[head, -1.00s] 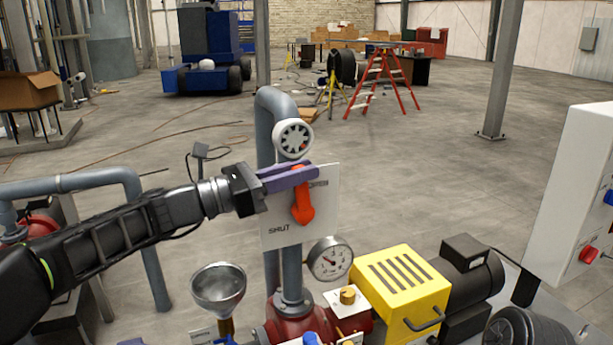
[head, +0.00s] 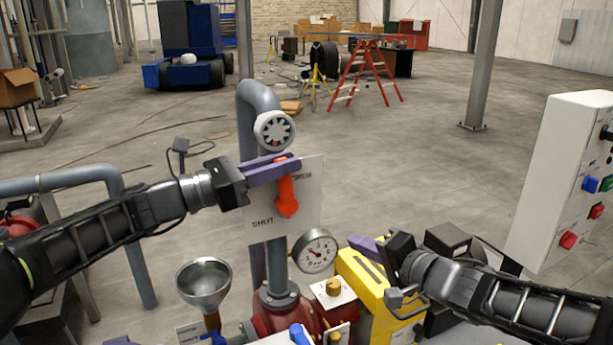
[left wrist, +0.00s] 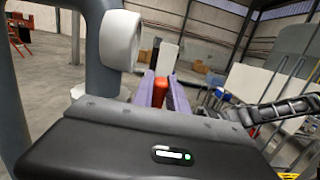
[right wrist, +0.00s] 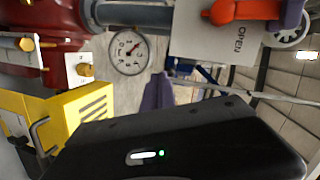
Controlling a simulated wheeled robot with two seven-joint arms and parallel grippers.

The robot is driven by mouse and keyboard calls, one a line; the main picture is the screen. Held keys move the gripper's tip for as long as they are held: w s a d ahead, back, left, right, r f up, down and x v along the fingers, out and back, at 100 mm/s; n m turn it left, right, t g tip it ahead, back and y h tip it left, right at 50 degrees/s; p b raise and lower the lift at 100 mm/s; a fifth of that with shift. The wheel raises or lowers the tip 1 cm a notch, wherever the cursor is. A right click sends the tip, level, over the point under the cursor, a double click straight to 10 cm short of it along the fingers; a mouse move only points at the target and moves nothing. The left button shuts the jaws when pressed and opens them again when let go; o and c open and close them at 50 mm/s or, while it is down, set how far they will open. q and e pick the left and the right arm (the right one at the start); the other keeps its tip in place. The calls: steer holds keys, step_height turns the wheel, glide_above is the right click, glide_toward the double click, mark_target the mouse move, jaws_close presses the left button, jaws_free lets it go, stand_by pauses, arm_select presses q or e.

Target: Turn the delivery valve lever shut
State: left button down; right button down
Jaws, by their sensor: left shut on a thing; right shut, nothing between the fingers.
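The red-orange delivery valve lever (head: 287,197) hangs in front of a white plate (head: 262,229) on the grey vertical pipe. My right gripper (head: 362,243) is shut and empty, right of the gauge and above the yellow guard. Its fingertips also show in the right wrist view (right wrist: 158,90).
A pressure gauge (head: 314,251) sits below the plate. A metal funnel (head: 204,281) stands at left of the pipe. A yellow guard (head: 362,285) lies under my right arm. A white control box (head: 556,165) with buttons stands at the right.

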mark_target(285, 190)
steer(key=s+r+y, duration=0.1)
steer(key=s+r, duration=0.1)
steer(key=r, duration=0.5)
steer(key=s+r+m+t+y, duration=0.1)
steer(key=s+r, duration=0.2)
steer(key=r, duration=0.5)
steer(key=shift+s+a, duration=0.15)
steer(key=shift+a, duration=0.3)
steer(key=w+a, duration=0.6)
steer(key=a, duration=0.3)
steer(key=shift+w+a+f, duration=0.25)
steer(key=shift+a+f, duration=0.05)
steer(key=shift+f, duration=0.05)
